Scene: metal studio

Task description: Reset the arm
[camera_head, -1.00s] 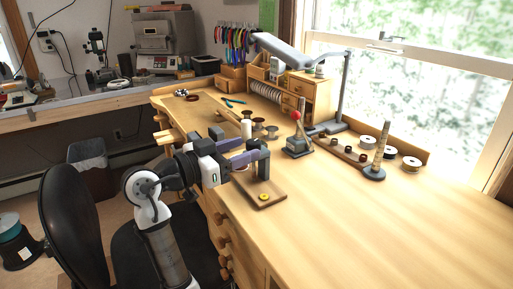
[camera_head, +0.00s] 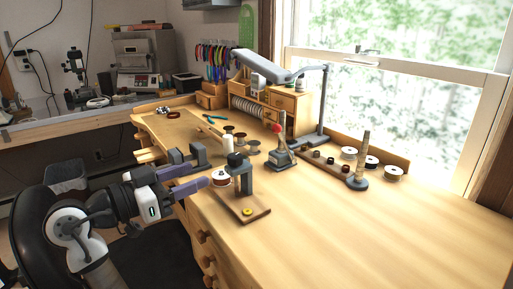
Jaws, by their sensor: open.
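My gripper (camera_head: 207,168) is in the left middle of the head view, at the near left edge of the workbench. Its purple and dark grey fingers are spread apart and point right. A small spool (camera_head: 221,179) with a pale rim and reddish middle is at the dark upright stand (camera_head: 241,175), just right of the fingertips. The fingers do not appear closed on it. Whether the near finger touches it I cannot tell. The stand rises from a wooden base board (camera_head: 252,216) that bears a yellow round piece (camera_head: 248,211).
The workbench (camera_head: 370,235) is clear at front and right. A small press with a red knob (camera_head: 281,150), a lamp (camera_head: 265,66), a cone post (camera_head: 360,165) and several spools stand farther back. A black chair (camera_head: 35,230) is at lower left.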

